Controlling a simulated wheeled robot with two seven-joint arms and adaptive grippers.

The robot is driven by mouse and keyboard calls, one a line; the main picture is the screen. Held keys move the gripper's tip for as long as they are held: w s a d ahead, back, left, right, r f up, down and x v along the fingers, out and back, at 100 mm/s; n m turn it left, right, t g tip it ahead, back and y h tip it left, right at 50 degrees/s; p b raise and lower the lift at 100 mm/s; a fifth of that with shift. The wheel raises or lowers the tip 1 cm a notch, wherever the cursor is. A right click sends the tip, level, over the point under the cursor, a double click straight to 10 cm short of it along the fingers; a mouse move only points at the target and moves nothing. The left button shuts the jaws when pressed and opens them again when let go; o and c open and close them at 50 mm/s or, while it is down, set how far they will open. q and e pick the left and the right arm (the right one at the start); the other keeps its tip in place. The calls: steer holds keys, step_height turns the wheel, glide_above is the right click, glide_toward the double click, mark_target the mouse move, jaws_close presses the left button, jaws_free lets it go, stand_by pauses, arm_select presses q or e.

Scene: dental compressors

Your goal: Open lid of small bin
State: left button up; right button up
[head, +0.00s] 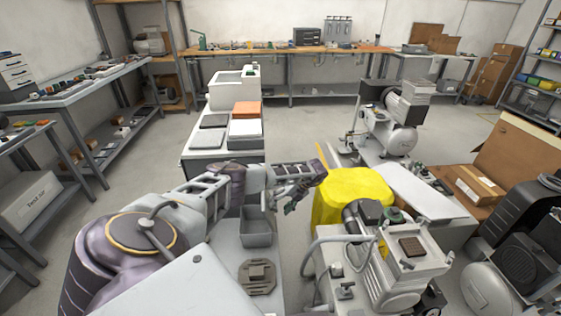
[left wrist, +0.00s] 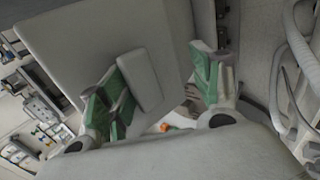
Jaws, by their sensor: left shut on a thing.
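A small grey bin (head: 257,232) with an open-looking top stands on the white bench, below my left forearm. My left gripper (head: 291,197) is at the right of this bin and higher, partly hidden by my arm. In the left wrist view, the green-padded fingers of my left gripper (left wrist: 160,90) are spread around a pale raised block (left wrist: 140,80) on a flat grey panel (left wrist: 105,35). The left finger is close to the block. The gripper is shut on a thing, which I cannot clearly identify. I cannot tell whether the panel is the bin's lid. My right gripper is not in view.
A yellow object (head: 350,190) is close to the right of my left gripper. A compressor (head: 385,265) stands in front of it. A brown square part (head: 257,278) lies on the bench. Stacked panels (head: 245,128) lie farther back.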

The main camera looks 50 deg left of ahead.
arm_select(q)
steer(key=v, duration=1.2)
stand_by(0.6)
